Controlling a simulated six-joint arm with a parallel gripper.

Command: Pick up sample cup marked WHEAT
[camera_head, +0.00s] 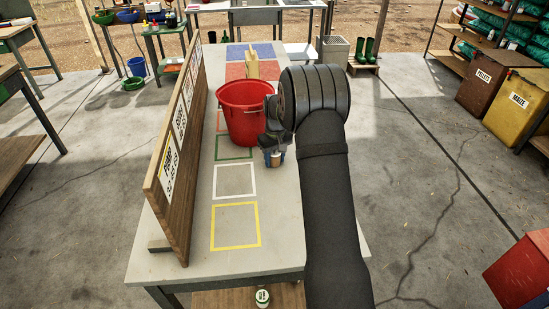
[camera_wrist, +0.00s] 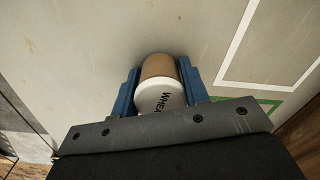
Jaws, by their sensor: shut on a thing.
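In the head view my gripper (camera_head: 274,158) is at the right side of the table (camera_head: 285,240), just right of the red bucket. The cup is mostly hidden there by the gripper. I cannot tell whether the cup touches the tabletop.
The red bucket (camera_head: 245,112) stands close left of my gripper. A wooden board with labels (camera_head: 176,150) runs along the table's left side. White (camera_head: 235,181) and yellow (camera_head: 235,226) outlined squares on the near tabletop are empty.

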